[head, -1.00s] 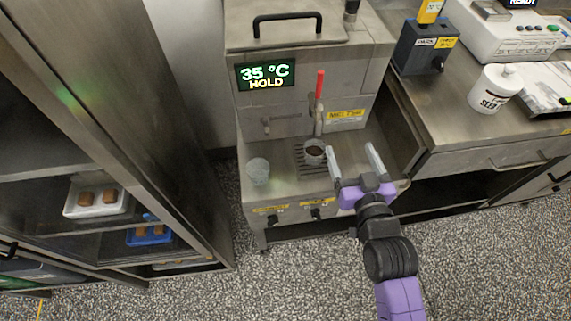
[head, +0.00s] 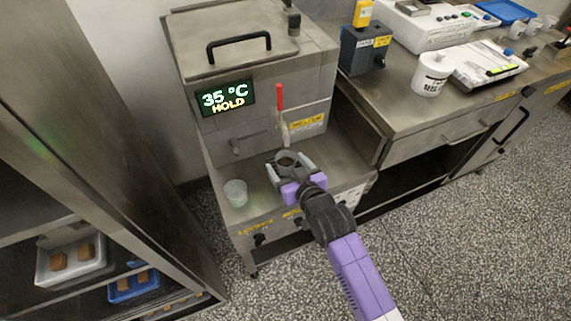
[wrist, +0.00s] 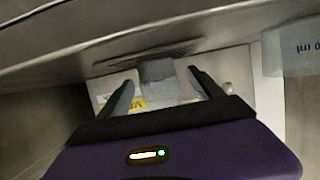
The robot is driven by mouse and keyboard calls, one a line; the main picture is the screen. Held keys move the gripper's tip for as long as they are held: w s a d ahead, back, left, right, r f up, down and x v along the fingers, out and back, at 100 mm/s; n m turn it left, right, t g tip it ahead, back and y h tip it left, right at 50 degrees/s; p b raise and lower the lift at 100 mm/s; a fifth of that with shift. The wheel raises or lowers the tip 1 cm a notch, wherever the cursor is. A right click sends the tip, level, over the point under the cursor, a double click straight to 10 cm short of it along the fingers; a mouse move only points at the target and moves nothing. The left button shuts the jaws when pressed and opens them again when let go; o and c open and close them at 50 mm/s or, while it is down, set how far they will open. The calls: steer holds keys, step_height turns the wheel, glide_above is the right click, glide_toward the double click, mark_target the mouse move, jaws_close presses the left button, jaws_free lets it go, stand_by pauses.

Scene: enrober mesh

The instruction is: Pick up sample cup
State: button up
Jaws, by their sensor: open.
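A small cup (head: 286,161) stands under the spout of the melter, on its front ledge. My gripper (head: 288,168) is open, with one finger on each side of this cup. In the wrist view, a greyish cup (wrist: 157,71) shows between the tips of my open gripper (wrist: 161,84), and a gap shows beside the fingers. I cannot tell whether either finger touches it. A second, clear cup (head: 235,192) stands on the ledge to the left, apart from the gripper. It also shows at the right edge of the wrist view (wrist: 290,50), with upside-down markings.
The melter (head: 255,120) shows "35 °C HOLD" and has a red-handled lever (head: 279,98) above the cup. A counter (head: 400,110) stands to the right with a white jar (head: 432,74). A rack with trays (head: 72,257) stands at the left.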

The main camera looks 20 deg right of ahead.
steer(key=shift+w+f, duration=0.25)
steer(key=shift+w, duration=0.4)
steer(key=c, duration=1.7)
steer(key=shift+o, duration=0.2)
